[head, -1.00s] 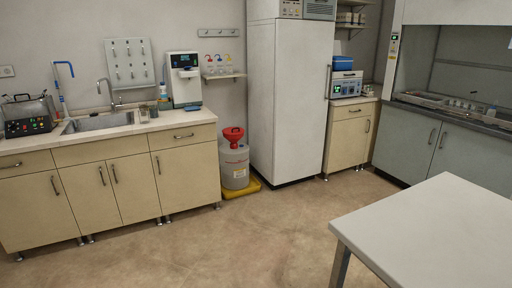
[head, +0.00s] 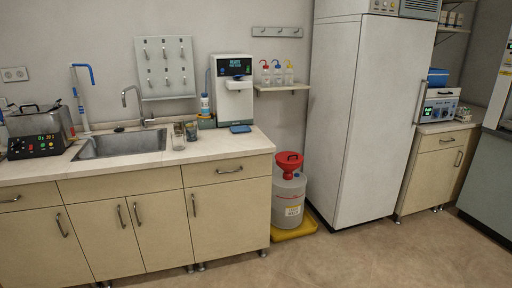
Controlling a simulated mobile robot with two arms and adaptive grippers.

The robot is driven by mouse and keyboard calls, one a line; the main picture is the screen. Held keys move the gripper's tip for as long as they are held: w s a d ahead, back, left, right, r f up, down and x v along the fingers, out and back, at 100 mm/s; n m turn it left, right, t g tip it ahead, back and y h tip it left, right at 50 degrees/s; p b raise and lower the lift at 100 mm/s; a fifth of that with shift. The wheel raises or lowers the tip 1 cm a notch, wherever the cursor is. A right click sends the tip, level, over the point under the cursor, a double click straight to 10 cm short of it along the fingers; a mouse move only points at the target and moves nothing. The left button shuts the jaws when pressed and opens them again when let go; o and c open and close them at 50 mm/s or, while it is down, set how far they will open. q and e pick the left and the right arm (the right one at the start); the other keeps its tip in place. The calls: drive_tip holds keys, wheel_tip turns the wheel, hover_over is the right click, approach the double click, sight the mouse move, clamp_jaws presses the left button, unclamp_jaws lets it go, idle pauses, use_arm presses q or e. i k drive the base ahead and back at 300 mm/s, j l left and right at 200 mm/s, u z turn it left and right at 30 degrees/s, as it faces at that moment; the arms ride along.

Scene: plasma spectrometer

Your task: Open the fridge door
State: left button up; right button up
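The fridge (head: 345,115) is a tall white cabinet standing right of centre against the back wall. Its front door (head: 388,115) faces right and looks shut. A long vertical handle (head: 420,102) runs along the door's right edge. The top of the fridge has a grey vented panel and is cut off by the picture's upper edge. Neither of my grippers shows in the head view.
A waste container with a red funnel (head: 289,195) stands on a yellow tray (head: 294,231) left of the fridge. A sink counter (head: 225,152) fills the left. A small cabinet (head: 437,172) with instruments stands right of the fridge. The floor (head: 350,260) before the fridge is clear.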

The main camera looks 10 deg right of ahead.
sight(395, 53)
drive_tip(key=i+l+z, duration=0.2)
drive_tip(key=i+z, duration=1)
drive_tip(key=z, duration=0.2)
drive_tip(key=i+j+z, duration=0.3)
drive_tip(key=z, duration=0.15)
drive_tip(key=i+l+z, duration=0.1)
drive_tip(key=i+z, duration=0.3)
drive_tip(key=i, duration=1.3)
drive_tip(key=i+u, duration=0.25)
drive_tip(key=i, duration=0.3)
drive_tip(key=i+u, duration=0.25)
drive_tip(key=i, duration=0.3)
drive_tip(key=i+l+u, duration=0.25)
drive_tip(key=i, duration=0.25)
